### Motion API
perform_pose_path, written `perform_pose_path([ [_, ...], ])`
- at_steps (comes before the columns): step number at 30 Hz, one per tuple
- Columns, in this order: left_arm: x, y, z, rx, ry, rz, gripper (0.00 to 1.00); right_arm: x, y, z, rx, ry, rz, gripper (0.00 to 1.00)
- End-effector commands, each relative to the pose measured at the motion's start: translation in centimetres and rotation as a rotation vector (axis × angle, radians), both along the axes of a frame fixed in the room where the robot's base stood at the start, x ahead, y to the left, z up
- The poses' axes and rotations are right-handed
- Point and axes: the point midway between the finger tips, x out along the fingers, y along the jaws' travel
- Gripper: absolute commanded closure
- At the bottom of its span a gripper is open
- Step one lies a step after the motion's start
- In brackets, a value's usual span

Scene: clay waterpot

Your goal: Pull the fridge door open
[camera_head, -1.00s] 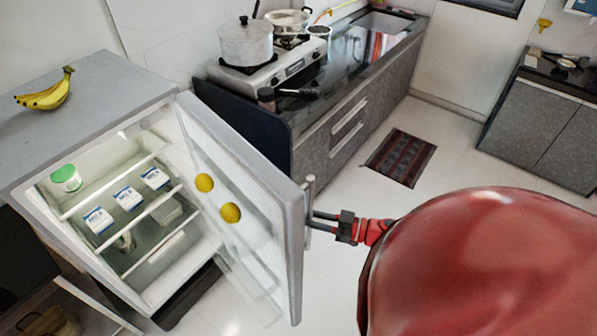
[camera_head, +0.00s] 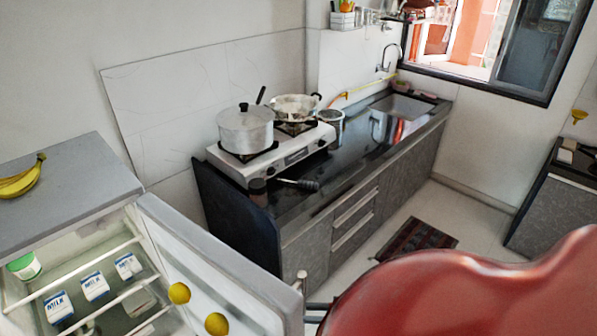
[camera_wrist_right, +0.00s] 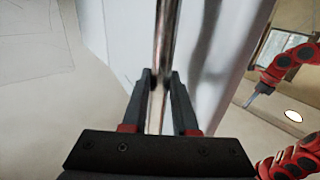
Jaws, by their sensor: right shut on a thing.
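The fridge (camera_head: 75,185) stands at the left in the head view, with its door (camera_head: 222,268) swung open toward the right. The door handle (camera_head: 301,279) shows at the door's outer edge. In the right wrist view the handle is a metal bar (camera_wrist_right: 165,45) running between the fingers of my right gripper (camera_wrist_right: 157,80), which is shut on it. In the head view most of my right gripper (camera_head: 316,308) is hidden behind my red arm. Another red arm of mine, apparently the left, shows at the right of the wrist view; its gripper (camera_wrist_right: 250,99) is too small to read.
Milk cartons (camera_head: 95,286) and yellow fruits (camera_head: 179,292) are inside the fridge. Bananas (camera_head: 22,180) lie on top. The counter (camera_head: 290,222) with a stove and pots (camera_head: 246,130) stands just behind the door. A dark mat (camera_head: 416,240) lies on the floor.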

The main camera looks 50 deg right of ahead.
Motion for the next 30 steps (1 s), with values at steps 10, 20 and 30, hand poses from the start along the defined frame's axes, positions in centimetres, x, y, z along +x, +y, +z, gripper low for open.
perform_pose_path([
  [10,0.0,0.0,-0.01,0.0,0.0,0.0,1.0,-0.23,0.04,-0.24,-0.002,0.006,0.001,1.0],
  [20,0.0,0.0,0.0,0.0,0.0,0.0,1.0,-0.21,0.05,-0.19,-0.002,0.005,0.002,0.43],
  [30,0.0,0.0,0.02,0.0,0.0,0.0,1.0,-0.21,0.04,-0.12,-0.001,0.003,0.001,0.43],
])
